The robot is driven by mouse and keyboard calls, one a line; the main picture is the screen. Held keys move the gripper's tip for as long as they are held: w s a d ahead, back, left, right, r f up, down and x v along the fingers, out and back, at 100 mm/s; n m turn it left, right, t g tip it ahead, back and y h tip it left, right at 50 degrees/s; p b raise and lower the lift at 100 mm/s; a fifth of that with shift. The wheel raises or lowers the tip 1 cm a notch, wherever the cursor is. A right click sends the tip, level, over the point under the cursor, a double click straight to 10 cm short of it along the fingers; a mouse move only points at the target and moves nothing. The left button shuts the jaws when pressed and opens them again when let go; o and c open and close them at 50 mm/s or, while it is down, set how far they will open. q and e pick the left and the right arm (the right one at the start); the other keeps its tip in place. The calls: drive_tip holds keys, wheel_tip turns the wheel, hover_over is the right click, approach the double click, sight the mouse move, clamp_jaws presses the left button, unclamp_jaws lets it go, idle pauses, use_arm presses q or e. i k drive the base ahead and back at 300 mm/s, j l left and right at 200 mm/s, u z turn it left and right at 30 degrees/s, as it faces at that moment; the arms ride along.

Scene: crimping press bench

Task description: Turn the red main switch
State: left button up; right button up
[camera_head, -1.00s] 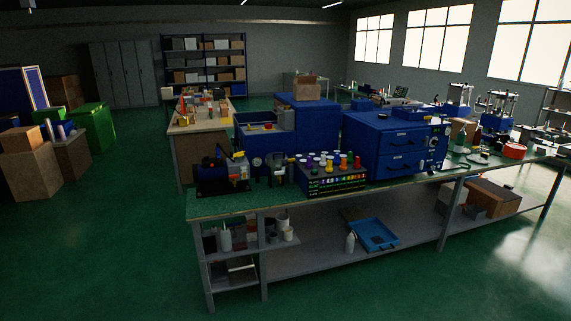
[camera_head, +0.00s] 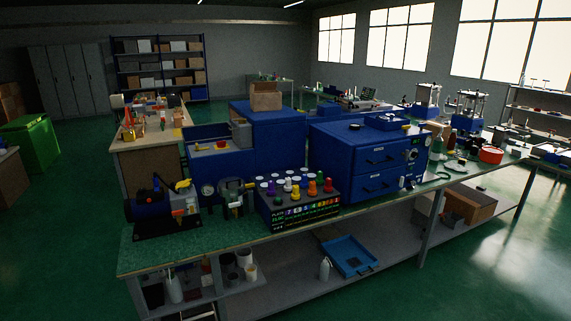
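A blue machine with a low front bed (camera_head: 208,165) and a taller rear block (camera_head: 268,132) stands at the back left of the green-topped bench (camera_head: 160,250). A small red part (camera_head: 222,145) shows on its bed. A dark blue motor-like unit (camera_head: 150,208) with yellow and red parts sits at the bench's left end. A blue drawer cabinet (camera_head: 340,160) has a round dial and small controls on its right face. I cannot tell which part, if any, is the red main switch. Neither of my grippers is in view.
A black rack of coloured bottles (camera_head: 300,203) stands at the bench's front edge. A round red container (camera_head: 490,155) lies farther right. A blue tray (camera_head: 348,255) is on the lower shelf. Green floor (camera_head: 60,240) is clear at the front left.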

sight(222, 144)
drive_tip(key=i+l+u, duration=0.45)
drive_tip(key=i+l, duration=0.3)
drive_tip(key=i+l+u, duration=0.45)
drive_tip(key=i+l, duration=0.15)
drive_tip(key=l, duration=0.35)
